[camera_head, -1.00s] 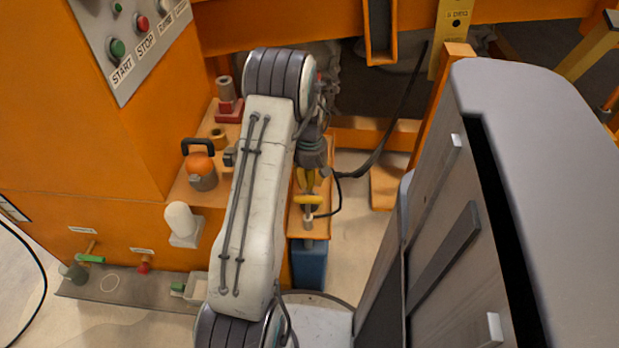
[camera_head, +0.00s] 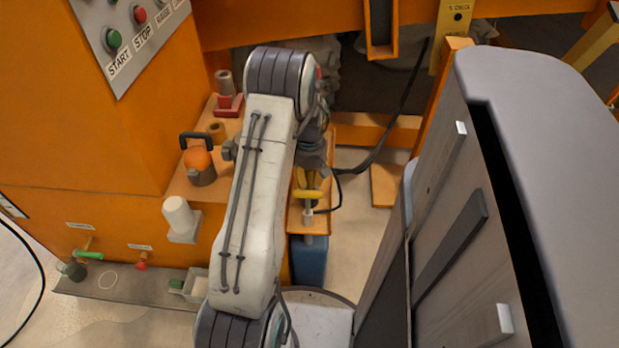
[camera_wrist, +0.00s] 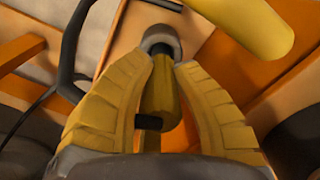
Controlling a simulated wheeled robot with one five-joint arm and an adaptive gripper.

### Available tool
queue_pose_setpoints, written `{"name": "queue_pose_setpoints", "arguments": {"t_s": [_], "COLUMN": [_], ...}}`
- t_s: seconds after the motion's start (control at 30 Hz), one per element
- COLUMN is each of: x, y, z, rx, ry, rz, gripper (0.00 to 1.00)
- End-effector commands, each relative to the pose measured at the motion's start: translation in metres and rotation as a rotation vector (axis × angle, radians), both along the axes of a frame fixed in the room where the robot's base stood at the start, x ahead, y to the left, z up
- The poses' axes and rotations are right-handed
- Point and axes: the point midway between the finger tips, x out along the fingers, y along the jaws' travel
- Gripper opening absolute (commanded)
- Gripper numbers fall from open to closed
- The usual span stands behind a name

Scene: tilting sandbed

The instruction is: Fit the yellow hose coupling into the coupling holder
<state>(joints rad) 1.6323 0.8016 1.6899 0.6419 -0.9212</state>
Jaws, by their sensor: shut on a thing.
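My gripper (camera_wrist: 162,62) has ridged yellow fingers. They are closed around a yellow piece (camera_wrist: 160,85) with a grey round end, which looks like the hose coupling. A dark pin or stub crosses low on this piece. In the head view, my gripper (camera_head: 308,180) points down over a narrow orange shelf, partly behind my arm. I cannot tell for certain which part is the coupling holder.
A black hose (camera_head: 383,150) loops right of my gripper. A blue container (camera_head: 309,262) stands under the narrow shelf. The orange cabinet (camera_head: 60,120) is at left.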

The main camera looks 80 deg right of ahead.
Motion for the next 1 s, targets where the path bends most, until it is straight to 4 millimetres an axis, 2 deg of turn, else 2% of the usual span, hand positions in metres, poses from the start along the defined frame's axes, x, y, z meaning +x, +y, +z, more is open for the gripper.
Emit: {"name": "queue_pose_setpoints", "arguments": {"t_s": [0.97, 1.0], "x": [0.000, 0.000], "y": [0.000, 0.000], "z": [-0.022, -0.021], "rx": [0.000, -0.001], "ry": [0.000, 0.001], "rz": [0.000, 0.000], "gripper": [0.00, 0.30]}}
